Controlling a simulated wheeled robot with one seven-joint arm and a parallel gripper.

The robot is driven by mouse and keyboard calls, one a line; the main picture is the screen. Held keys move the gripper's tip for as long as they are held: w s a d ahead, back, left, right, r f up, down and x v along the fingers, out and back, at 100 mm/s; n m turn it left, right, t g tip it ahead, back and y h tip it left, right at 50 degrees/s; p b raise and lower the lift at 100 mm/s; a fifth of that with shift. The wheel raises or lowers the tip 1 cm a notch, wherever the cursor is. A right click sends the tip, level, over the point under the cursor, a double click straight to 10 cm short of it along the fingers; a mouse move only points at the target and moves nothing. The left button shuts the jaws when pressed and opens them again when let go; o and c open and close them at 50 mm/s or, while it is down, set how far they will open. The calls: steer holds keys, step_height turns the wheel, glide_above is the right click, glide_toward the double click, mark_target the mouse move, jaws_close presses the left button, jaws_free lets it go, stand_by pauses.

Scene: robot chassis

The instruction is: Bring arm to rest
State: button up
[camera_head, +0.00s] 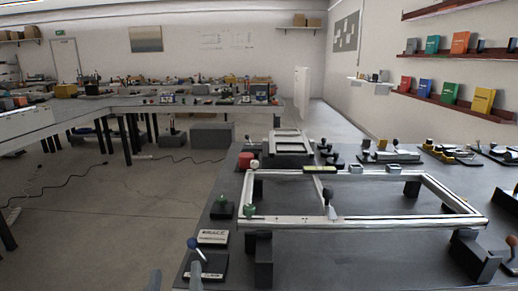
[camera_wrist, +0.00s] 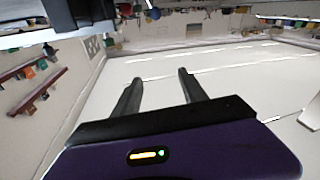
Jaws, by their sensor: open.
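My gripper (camera_wrist: 155,80) shows in the wrist view, with its two dark fingers spread wide apart. Nothing is between the fingers. They point at a pale, bare surface, with no object touching them. In the head view I cannot surely make out the gripper; two small grey shapes at the bottom edge are too cut off to tell.
A dark table (camera_head: 350,260) carries a silver rectangular frame (camera_head: 290,221) on dark blocks. Knobs, including a blue-topped one (camera_head: 193,243), stand near its left edge. Shelves (camera_head: 455,101) with boxes hang at right. Open floor (camera_head: 130,200) lies left, with cables.

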steer(key=s+d+f+n+g+y, duration=0.2)
steer(key=s+d+f+n+y, duration=0.3)
steer(key=s+d+f, duration=0.5)
steer(key=s+d+f+m+g+h, duration=0.1)
steer(key=s+d+f+m+h, duration=0.3)
steer(key=s+d, duration=0.65)
steer(key=s+d+f+m+g+h, duration=0.1)
steer(key=s+d+f+m+h, duration=0.3)
steer(key=s+d, duration=0.7)
step_height(320, 180, up, 15)
steer(key=d+p, duration=0.1)
steer(key=p, duration=1.3)
steer(key=shift+w+d+m+p, duration=0.25)
steer(key=shift+d+m+p, duration=0.05)
steer(key=shift+d+p, duration=0.05)
steer(key=shift+f, duration=0.1)
steer(key=shift+c, duration=0.2)
